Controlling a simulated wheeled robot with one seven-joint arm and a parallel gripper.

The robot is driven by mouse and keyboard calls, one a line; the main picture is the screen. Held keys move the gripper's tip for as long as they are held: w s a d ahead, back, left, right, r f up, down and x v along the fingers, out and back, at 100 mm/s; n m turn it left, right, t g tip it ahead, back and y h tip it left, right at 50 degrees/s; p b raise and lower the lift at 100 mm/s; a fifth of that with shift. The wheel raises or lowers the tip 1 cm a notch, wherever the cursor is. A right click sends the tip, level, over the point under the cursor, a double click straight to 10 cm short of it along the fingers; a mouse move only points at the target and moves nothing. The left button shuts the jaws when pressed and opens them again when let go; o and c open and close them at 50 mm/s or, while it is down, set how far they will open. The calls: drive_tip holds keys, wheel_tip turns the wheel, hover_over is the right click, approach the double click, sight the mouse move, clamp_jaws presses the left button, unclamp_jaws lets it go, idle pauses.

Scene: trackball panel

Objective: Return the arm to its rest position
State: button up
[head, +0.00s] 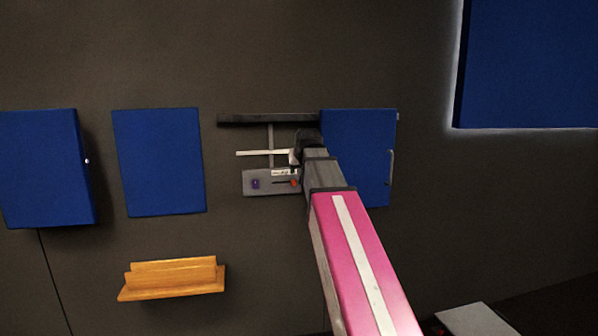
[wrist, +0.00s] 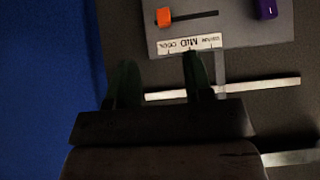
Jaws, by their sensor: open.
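My arm (head: 358,260), pink with a white stripe, reaches up and forward from the lower right to the wall. My gripper (wrist: 160,78) shows in the wrist view as two dark green fingers standing apart with nothing held between them. It is in front of the grey control panel (head: 268,188), near the panel's label strip. In the wrist view the panel (wrist: 230,30) appears upside down, with an orange slider knob (wrist: 164,16) and a purple switch (wrist: 266,9). I cannot tell whether a finger touches anything. In the head view the arm end hides part of the panel's right side.
A blue door with a handle (head: 358,150) is right behind my arm. A dark shelf bar (head: 268,120) and a pale bar (head: 258,153) are above the panel. A wooden ledge (head: 173,279) sticks out lower left. Blue panels hang left and upper right.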

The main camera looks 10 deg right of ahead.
drive_tip(key=shift+f, duration=0.1)
drive_tip(key=s+a+f+g, duration=0.1)
drive_tip(key=s+f+g, duration=0.2)
drive_tip(key=s+f, duration=0.5)
drive_tip(key=s+a+f+g, duration=0.1)
drive_tip(key=s+f+g, duration=0.2)
drive_tip(key=f, duration=2)
drive_tip(key=s+a+f+g, duration=0.2)
drive_tip(key=s+f+g, duration=0.1)
drive_tip(key=s+f, duration=1)
wheel_tip(320, 180, down, 3)
drive_tip(key=shift+r, duration=0.15)
idle(0.9)
